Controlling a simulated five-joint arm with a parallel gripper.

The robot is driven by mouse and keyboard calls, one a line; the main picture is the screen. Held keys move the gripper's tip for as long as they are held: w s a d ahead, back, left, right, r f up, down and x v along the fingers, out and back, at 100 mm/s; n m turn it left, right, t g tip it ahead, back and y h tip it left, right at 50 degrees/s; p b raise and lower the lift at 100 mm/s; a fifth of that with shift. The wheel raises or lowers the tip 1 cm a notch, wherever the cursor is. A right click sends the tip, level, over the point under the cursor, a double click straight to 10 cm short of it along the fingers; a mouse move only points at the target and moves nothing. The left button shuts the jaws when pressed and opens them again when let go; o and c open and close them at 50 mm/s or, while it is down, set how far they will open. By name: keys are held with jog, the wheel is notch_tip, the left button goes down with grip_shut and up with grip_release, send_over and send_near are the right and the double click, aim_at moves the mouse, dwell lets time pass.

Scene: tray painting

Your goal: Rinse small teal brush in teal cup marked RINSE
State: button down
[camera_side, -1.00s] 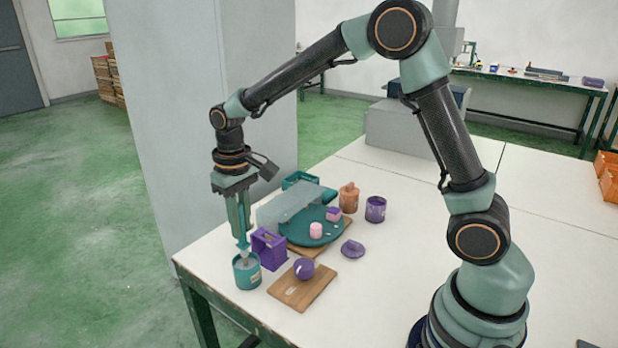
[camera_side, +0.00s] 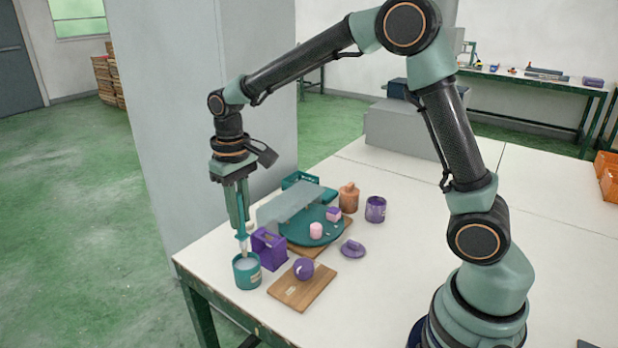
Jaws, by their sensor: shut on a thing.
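The teal cup (camera_side: 248,277) stands upright near the table's front left corner, with a pale label on its side. My gripper (camera_side: 240,226) points straight down above the cup. It is shut on the small teal brush (camera_side: 242,240), which hangs upright from the fingers. The brush's lower end is at or just above the cup's mouth; I cannot tell whether the tip is inside the rim.
A purple holder (camera_side: 268,250) stands close to the cup's right. A wooden board (camera_side: 312,291) with a purple ball (camera_side: 304,267) lies right of it. Behind are a teal round tray (camera_side: 300,231), a grey panel (camera_side: 290,208) and a purple cup (camera_side: 375,209).

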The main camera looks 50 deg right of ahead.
aim_at(238, 193)
jog(key=shift+r, duration=2.05)
jog(key=shift+d, duration=0.1)
